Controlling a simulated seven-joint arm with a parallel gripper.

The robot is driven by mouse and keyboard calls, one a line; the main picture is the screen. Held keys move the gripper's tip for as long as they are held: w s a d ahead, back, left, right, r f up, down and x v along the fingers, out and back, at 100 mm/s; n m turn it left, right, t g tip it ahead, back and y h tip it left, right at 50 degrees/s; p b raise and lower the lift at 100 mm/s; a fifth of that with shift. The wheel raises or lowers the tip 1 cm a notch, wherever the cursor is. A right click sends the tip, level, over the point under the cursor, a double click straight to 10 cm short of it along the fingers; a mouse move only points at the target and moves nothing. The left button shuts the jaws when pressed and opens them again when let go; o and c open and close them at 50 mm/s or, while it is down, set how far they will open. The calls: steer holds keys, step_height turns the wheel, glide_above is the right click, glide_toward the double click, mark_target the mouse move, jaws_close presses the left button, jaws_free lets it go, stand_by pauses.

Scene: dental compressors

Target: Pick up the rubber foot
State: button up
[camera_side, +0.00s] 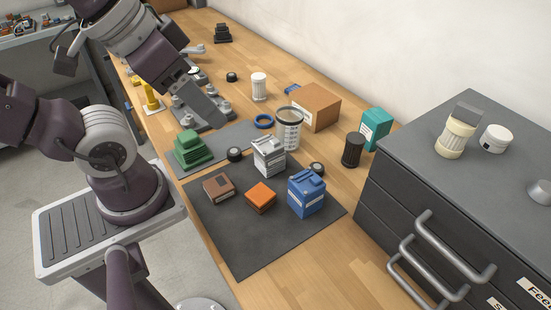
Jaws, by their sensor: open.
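Three small black round pieces look like rubber feet. One lies beside the green ribbed block on the grey mat edge (235,154). Another black piece (317,168) sits by the blue box, and a third black piece (231,76) lies farther back on the wood. I cannot tell which one is the rubber foot. My gripper (190,91) hangs at the upper left, over a grey plate with several knobs (219,104). It is open, with no held object visible. Its fingertips are hard to separate from the grey parts behind, and it is apart from the black pieces.
The dark mat (240,250) holds a brown box (218,188), orange block (260,197), blue box (306,194) and white-grey unit (269,157). A white tub (289,128), black cylinder (353,149) and cardboard box (315,106) stand behind. A drawer cabinet (480,150) bounds the right.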

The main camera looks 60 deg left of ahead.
steer(key=m+g+y, duration=0.2)
steer(key=m+g, duration=0.4)
steer(key=m, duration=0.8)
glide_above(234, 151)
step_height(234, 151, down, 19)
steer(key=shift+w+d+r, duration=0.15)
steer(key=shift+r, duration=0.05)
step_height(234, 151, down, 6)
steer(key=shift+f, duration=0.7)
jaws_close()
steer(key=shift+r, duration=0.1)
